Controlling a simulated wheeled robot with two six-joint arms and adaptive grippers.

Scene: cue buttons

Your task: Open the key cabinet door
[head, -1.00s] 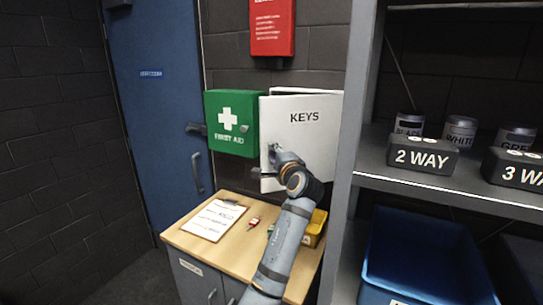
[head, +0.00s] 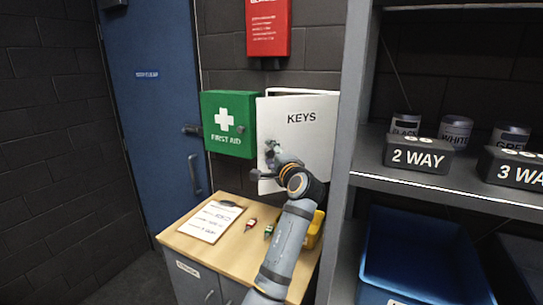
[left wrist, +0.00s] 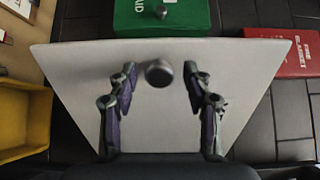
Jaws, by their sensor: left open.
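The white key cabinet door (head: 312,140), marked KEYS, stands ajar on the wall, with part of the white cabinet body (head: 300,92) showing above and behind it. My left gripper (head: 270,158) is at the door's left side. In the left wrist view the pale door (left wrist: 158,110) fills the middle, and its round grey knob (left wrist: 159,73) shows between the spread fingers of my left gripper (left wrist: 160,84). The fingers are open, with a gap on each side of the knob. My right gripper is not in view.
A green first aid box (head: 226,138) hangs close to the left of the door. A wooden-topped cupboard (head: 190,247) below holds a clipboard (head: 212,222), small red and green items and a yellow bin (head: 316,230). Grey shelving (head: 352,130) stands close on the right.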

